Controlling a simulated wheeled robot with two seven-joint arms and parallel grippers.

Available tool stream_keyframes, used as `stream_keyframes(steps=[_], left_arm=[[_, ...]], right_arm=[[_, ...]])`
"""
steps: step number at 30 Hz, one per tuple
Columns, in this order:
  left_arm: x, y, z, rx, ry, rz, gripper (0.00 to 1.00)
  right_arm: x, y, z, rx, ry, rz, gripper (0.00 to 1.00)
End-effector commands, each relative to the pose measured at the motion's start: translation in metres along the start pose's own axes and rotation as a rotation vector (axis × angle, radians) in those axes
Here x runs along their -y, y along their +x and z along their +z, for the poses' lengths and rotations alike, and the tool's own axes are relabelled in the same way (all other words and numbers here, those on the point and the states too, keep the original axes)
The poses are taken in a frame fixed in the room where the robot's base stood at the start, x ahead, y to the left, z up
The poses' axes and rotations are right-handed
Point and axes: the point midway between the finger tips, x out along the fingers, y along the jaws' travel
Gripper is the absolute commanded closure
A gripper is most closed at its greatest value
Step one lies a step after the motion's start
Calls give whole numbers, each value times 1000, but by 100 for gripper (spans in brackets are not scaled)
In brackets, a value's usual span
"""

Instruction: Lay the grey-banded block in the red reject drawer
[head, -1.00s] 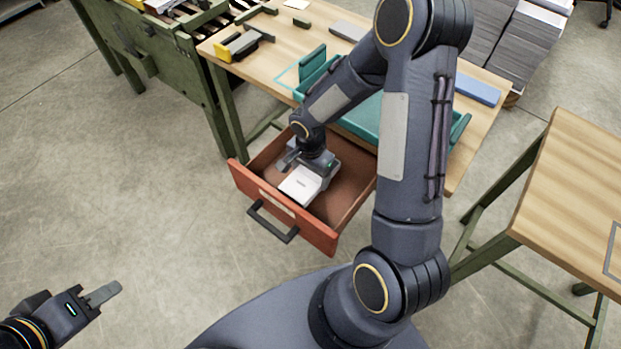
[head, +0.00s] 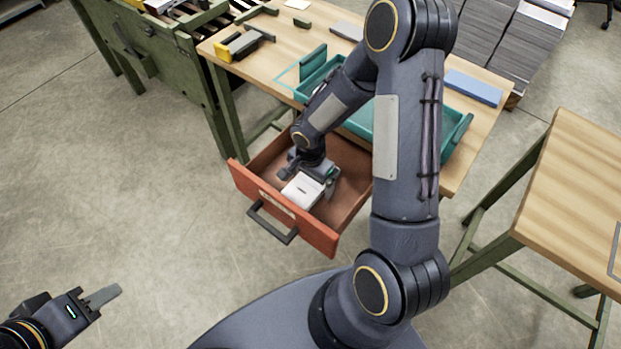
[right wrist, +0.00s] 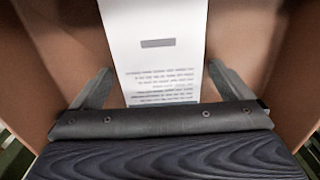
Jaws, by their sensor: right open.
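The red reject drawer (head: 283,221) is pulled open at the front of the wooden bench. The white block (head: 303,190) with a grey band lies in it. In the right wrist view the block (right wrist: 160,67) shows its grey band and printed lines. My right gripper (head: 304,180) is down inside the drawer at the block. Its fingers (right wrist: 158,90) are open, one on each side of the block, with gaps between them and its sides. My left gripper (head: 103,297) is at the lower left, over the floor, away from the drawer; its opening is hard to make out.
A teal tray (head: 457,134) stands on the bench (head: 290,30) behind my right arm. A blue block (head: 472,88) lies on the bench. A second wooden table (head: 570,190) stands at the right. Paper stacks (head: 520,45) are at the back. The drawer walls stand close around my right gripper.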

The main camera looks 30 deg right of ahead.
Motion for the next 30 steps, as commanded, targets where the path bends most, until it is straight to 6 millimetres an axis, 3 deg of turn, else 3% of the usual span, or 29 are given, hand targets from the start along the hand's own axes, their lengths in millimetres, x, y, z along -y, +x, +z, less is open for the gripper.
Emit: stream_keyframes(steps=[5,18,26,30], left_arm=[[-2,-5,-3,0,0,0,64],[-9,-19,-9,0,0,0,64],[-10,-21,-11,0,0,0,64],[-10,-22,-11,0,0,0,64]], right_arm=[[1,-9,0,-1,0,-2,1],[1,-98,0,-2,0,-4,1],[-1,-125,0,0,-6,-6,1],[-13,-154,2,6,-80,-55,1]])
